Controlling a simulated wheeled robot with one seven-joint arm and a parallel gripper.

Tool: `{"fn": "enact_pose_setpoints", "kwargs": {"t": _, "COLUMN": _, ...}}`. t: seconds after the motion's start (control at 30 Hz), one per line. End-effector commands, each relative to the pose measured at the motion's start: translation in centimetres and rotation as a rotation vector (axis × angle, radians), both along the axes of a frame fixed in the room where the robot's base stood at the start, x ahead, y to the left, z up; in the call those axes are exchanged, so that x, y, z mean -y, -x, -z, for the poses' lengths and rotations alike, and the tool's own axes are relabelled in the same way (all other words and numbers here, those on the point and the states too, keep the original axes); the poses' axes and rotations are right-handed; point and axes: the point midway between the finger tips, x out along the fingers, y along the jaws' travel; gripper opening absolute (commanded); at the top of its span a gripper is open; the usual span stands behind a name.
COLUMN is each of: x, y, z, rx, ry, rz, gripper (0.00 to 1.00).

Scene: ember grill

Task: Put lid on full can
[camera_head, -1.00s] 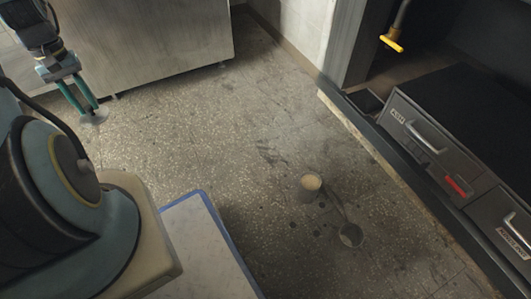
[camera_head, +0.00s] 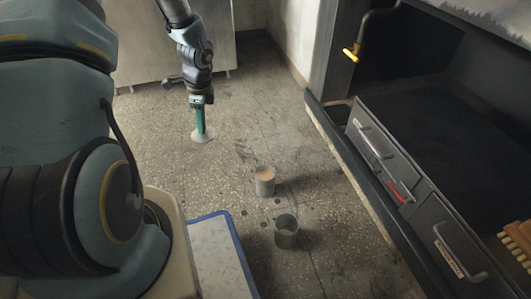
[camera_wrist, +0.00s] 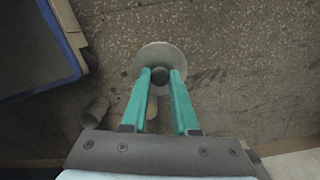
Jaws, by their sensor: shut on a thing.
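My gripper (camera_head: 202,131) is shut on the knob of a round pale lid (camera_head: 203,136) and holds it in the air, left of and beyond the cans. In the wrist view the lid (camera_wrist: 160,54) shows as a disc beyond my gripper (camera_wrist: 160,76), its dark knob between the teal fingers. The full can (camera_head: 265,184), with pale tan contents up to its open top, stands upright on the floor. An empty-looking grey can (camera_head: 286,236) stands nearer the camera.
The grill unit with drawers (camera_head: 385,165) runs along the right, with a yellow-handled crank (camera_head: 351,54) above. A blue-edged panel (camera_head: 222,262) is at the lower middle. A metal cabinet (camera_head: 140,60) stands at the back. The floor between lid and cans is clear.

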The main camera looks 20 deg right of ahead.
Motion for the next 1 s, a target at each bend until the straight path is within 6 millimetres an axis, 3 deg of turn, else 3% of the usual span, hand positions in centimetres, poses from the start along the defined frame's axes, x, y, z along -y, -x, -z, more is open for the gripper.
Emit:
{"fn": "enact_pose_setpoints", "kwargs": {"t": 0.03, "x": 2.1, "y": 0.7, "z": 1.4, "rx": -0.003, "ry": -0.001, "rz": 0.170, "gripper": 0.00}}
{"fn": "enact_pose_setpoints", "kwargs": {"t": 0.3, "x": 11.6, "y": 5.0, "z": 6.4, "rx": -0.002, "ry": 0.001, "rz": 1.040, "gripper": 0.00}}
{"fn": "enact_pose_setpoints", "kwargs": {"t": 0.5, "x": 15.9, "y": 8.3, "z": 8.7, "rx": 0.000, "ry": -0.001, "rz": 1.465, "gripper": 0.00}}
{"fn": "enact_pose_setpoints", "kwargs": {"t": 0.67, "x": 17.1, "y": 9.4, "z": 9.3, "rx": 0.001, "ry": 0.000, "rz": 1.592, "gripper": 0.00}}
{"fn": "enact_pose_setpoints", "kwargs": {"t": 1.0, "x": 17.1, "y": 9.4, "z": 11.0, "rx": 0.001, "ry": 0.000, "rz": 1.598, "gripper": 0.00}}
